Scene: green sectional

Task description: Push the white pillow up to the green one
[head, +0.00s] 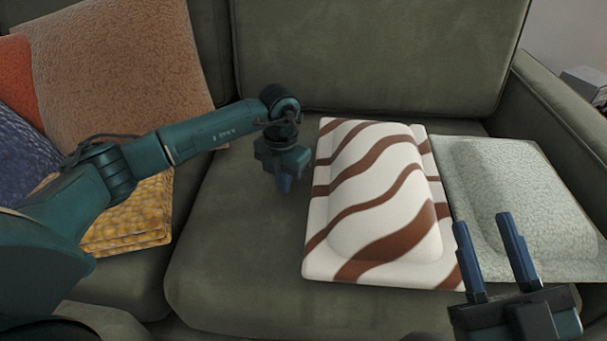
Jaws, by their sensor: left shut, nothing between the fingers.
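The white pillow (345,203) with wavy brown stripes lies flat on the sofa seat. The pale green pillow (500,180) lies flat just to its right. Their facing edges run side by side; I cannot tell whether they touch along the whole length. My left gripper (284,184) is shut and empty, pointing down just left of the white pillow's upper left edge, with a small gap in the picture. My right gripper (481,220) is open and empty in the lower right. Its fingers cover the near left part of the green pillow and the white pillow's near right corner.
The green sofa (235,240) has a backrest (370,55) behind the pillows and an armrest (565,120) at right. An orange-brown cushion (120,65), a blue one (28,160) and a yellow one (130,215) sit at left. The seat left of the white pillow is bare.

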